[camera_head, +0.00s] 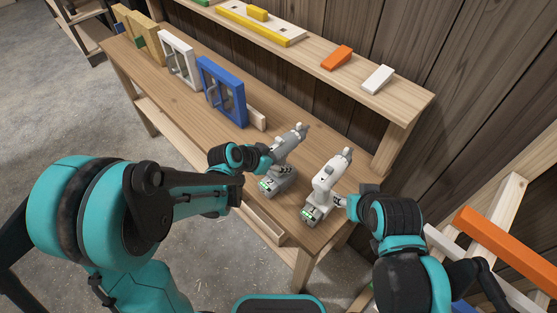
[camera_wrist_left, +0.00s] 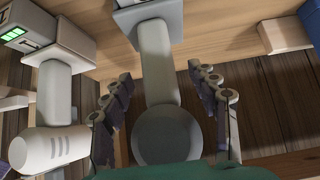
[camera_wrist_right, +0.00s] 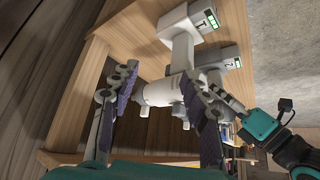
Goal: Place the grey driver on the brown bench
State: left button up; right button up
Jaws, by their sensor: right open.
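The grey driver (camera_head: 286,157) stands upright on its battery base, marked 2, on the brown bench (camera_head: 185,118). My left gripper (camera_head: 262,160) is at it. In the left wrist view its two fingers (camera_wrist_left: 163,100) are apart, one on each side of the grey driver (camera_wrist_left: 155,60), with gaps showing. A white driver (camera_head: 324,184), marked 1, stands to the right. My right gripper (camera_head: 343,200) is beside it. In the right wrist view its open fingers (camera_wrist_right: 165,95) are either side of the white driver (camera_wrist_right: 182,45); the grey driver (camera_wrist_right: 218,60) shows behind.
A blue frame (camera_head: 222,92), a white frame (camera_head: 180,60) and yellowish frames (camera_head: 140,38) stand along the bench's left. A shelf (camera_head: 390,100) behind holds an orange wedge (camera_head: 337,57) and a white block (camera_head: 377,79). Orange and white beams (camera_head: 505,240) are at right.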

pick_arm(q)
jog(key=shift+r, duration=0.2)
jog(key=s+a+r+n+y+p, duration=0.1)
jog(key=s+a+r+n+y, duration=0.2)
jog(key=s+a+r, duration=0.3)
jog(key=s+a+r+n+y+p, duration=0.2)
jog(key=s+a+r+n, duration=0.4)
jog(key=s+a, duration=0.5)
jog(key=shift+s+a+r+t+y, duration=0.2)
jog(key=shift+s+t+y, duration=0.2)
jog(key=shift+s+y, duration=0.35)
notch_tip(320, 180, down, 10)
jog(key=b, duration=0.9)
jog(key=shift+f+b, duration=0.2)
jog(key=shift+b, duration=0.2)
